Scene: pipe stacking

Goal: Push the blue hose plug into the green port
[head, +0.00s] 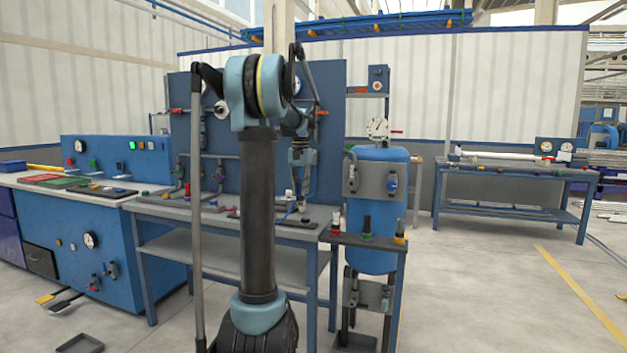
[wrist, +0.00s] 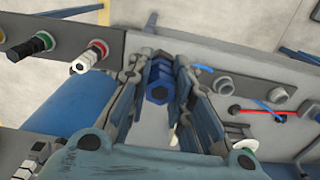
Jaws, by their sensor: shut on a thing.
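The blue hose plug (wrist: 159,82) is clasped between the two fingers of my gripper (wrist: 160,72) in the wrist view. My gripper (head: 302,188) hangs low over the workbench in the head view, where the plug is too small to make out. The green port (wrist: 52,42) has a green ring with a black fitting standing from it, at the upper left of the wrist view. In the head view the green port (head: 366,236) is on a small stand right of my gripper. The plug is apart from it.
A red-ringed port (wrist: 98,47) with a white fitting lies between the green port and my gripper in the wrist view. A yellow-ringed port (head: 399,239) is on the stand's right. A blue tank (head: 372,230) rises behind the stand. Grey fittings (wrist: 278,95) and thin hoses lie on the bench (head: 165,212).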

